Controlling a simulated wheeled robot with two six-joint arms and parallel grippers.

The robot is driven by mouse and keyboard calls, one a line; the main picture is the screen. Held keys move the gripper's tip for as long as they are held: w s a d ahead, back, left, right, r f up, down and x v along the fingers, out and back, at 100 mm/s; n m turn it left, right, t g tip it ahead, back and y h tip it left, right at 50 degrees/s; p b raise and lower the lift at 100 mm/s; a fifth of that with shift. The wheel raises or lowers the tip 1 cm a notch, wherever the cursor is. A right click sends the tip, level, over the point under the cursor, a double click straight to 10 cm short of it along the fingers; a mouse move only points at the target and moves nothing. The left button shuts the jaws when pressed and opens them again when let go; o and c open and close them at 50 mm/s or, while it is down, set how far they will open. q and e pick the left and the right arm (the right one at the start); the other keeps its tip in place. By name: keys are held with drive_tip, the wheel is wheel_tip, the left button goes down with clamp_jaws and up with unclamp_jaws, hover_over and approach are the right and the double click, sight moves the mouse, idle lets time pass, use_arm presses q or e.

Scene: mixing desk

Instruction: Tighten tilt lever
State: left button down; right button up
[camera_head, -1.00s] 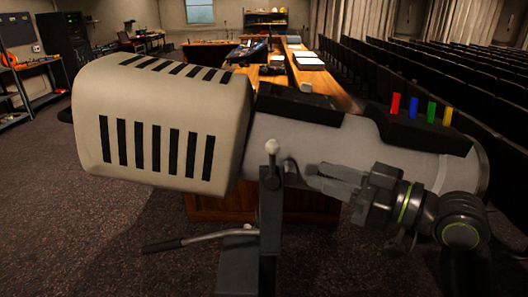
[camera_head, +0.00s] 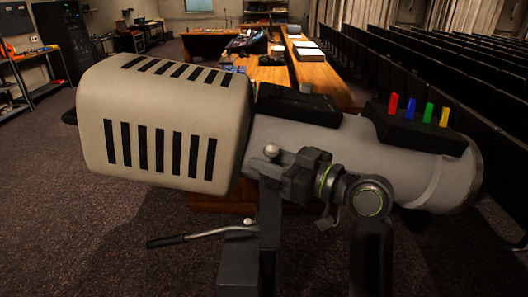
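A large followspot (camera_head: 300,155) with a beige slotted housing (camera_head: 165,120) and a grey barrel fills the middle of the head view. A small tilt lever with a pale round knob (camera_head: 271,151) stands at its near side, above the dark stand (camera_head: 268,215). My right gripper (camera_head: 268,170) comes in from the right and is at this lever, just below the knob. Its fingertips are dark and foreshortened, so I cannot tell whether they are closed on the lever. My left gripper is not in view.
A long handle with a black grip (camera_head: 165,242) reaches left from the stand. Red, blue, green and yellow tabs (camera_head: 419,110) stand on the barrel's top. Wooden desks (camera_head: 265,75) lie behind, and seat rows (camera_head: 440,85) fill the right. Carpet is clear at lower left.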

drive_tip(key=shift+w+a, duration=0.35)
drive_tip(key=shift+a, duration=0.25)
drive_tip(key=shift+c, duration=0.3)
clamp_jaws()
